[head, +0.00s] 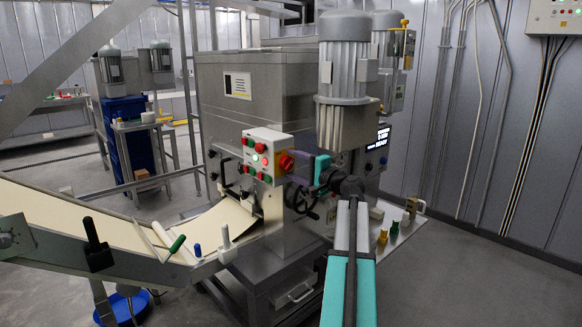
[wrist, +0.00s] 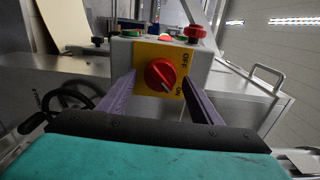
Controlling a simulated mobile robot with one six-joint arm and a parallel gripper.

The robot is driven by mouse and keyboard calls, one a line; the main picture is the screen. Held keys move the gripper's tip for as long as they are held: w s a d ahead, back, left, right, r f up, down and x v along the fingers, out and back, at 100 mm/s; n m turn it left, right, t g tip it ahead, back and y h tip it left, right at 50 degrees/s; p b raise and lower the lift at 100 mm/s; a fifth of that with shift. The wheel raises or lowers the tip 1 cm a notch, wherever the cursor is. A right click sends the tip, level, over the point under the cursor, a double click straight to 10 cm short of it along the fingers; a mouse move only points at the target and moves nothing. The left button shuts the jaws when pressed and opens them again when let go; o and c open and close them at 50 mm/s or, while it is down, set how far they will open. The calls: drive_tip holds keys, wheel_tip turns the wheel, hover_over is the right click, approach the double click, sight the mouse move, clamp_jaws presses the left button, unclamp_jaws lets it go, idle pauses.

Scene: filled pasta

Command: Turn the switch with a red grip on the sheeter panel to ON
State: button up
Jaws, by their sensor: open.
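The switch with a red grip (wrist: 160,75) sits on a yellow plate (wrist: 150,51) on the end of the sheeter panel. OFF is printed at its upper right and ON at its lower right. A pale mark shows on the grip's lower right, towards ON; I cannot tell its exact setting. In the head view the red grip (head: 286,162) is on the right end of the panel (head: 266,141). My gripper (wrist: 159,73) is open, its purple fingers left and right of the grip. Contact is not clear. In the head view my gripper (head: 299,160) reaches the panel from the right.
A red mushroom button (wrist: 195,32) and other buttons stand on the panel's adjoining face. A black handwheel (wrist: 66,103) is at the lower left in the wrist view. A large grey motor (head: 346,65) rises behind my arm. A conveyor (head: 95,225) lies at the left.

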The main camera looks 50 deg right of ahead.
drive_tip(key=s+a+b, duration=0.1)
drive_tip(key=s, duration=1.2)
drive_tip(key=shift+s, duration=0.25)
drive_tip(key=shift+w, duration=0.1)
